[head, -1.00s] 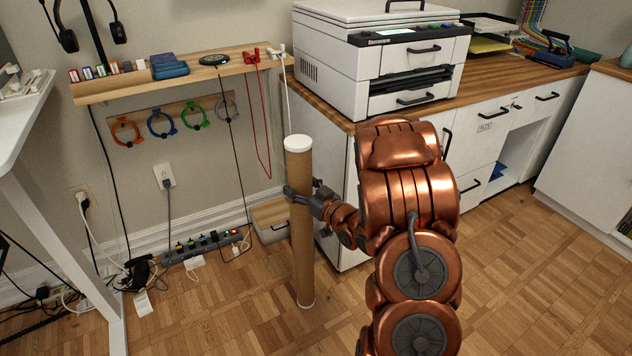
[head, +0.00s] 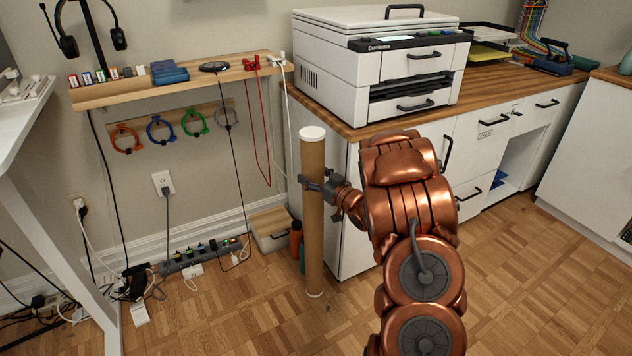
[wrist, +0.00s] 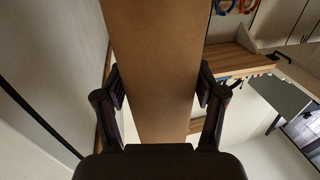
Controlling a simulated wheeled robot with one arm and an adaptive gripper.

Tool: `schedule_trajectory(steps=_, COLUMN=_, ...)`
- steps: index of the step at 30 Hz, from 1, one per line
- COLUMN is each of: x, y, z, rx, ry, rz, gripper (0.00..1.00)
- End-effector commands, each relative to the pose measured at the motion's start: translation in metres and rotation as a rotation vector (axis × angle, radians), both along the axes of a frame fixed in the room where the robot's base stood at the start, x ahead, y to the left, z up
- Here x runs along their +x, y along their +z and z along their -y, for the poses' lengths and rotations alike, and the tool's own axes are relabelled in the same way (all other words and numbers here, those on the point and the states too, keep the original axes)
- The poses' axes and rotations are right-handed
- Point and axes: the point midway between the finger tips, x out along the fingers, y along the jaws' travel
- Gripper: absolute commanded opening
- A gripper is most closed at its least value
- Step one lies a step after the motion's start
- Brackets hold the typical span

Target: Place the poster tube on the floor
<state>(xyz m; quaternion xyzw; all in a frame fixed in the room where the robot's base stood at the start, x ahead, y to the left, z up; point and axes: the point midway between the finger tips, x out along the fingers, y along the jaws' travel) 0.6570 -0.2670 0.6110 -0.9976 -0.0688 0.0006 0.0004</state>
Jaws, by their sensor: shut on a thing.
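The poster tube (head: 313,240) is a long brown cardboard cylinder with white end caps, held upright in front of the printer cabinet. My gripper (head: 312,186) is shut on it a little above its middle, coming from the right. In the wrist view, the tube (wrist: 150,70) fills the middle, with one dark finger on each side of it. The tube's lower end appears close to the parquet floor (head: 240,325). I cannot tell whether it touches the floor.
An orange bottle (head: 295,240) and a teal item stand just behind the tube, beside a small box (head: 268,232). A power strip (head: 205,256) with cables lies left along the wall. The white cabinet (head: 350,235) is close behind on the right. Floor in front is clear.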

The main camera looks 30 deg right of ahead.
Motion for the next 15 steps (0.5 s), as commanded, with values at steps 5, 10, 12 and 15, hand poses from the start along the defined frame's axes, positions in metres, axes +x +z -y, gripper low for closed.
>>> schedule_trajectory(steps=5, x=0.008, y=0.0, z=0.01, rx=-0.001, ry=0.001, rz=0.003, gripper=0.0)
schedule_trajectory(steps=10, x=0.011, y=0.001, z=0.014, rx=0.0, ry=0.001, rz=0.004, gripper=0.0)
schedule_trajectory(steps=12, x=0.013, y=0.001, z=0.017, rx=-0.001, ry=0.0, rz=0.005, gripper=0.0)
schedule_trajectory(steps=15, x=0.012, y=-0.015, z=0.016, rx=0.0, ry=0.001, rz=0.004, gripper=0.0)
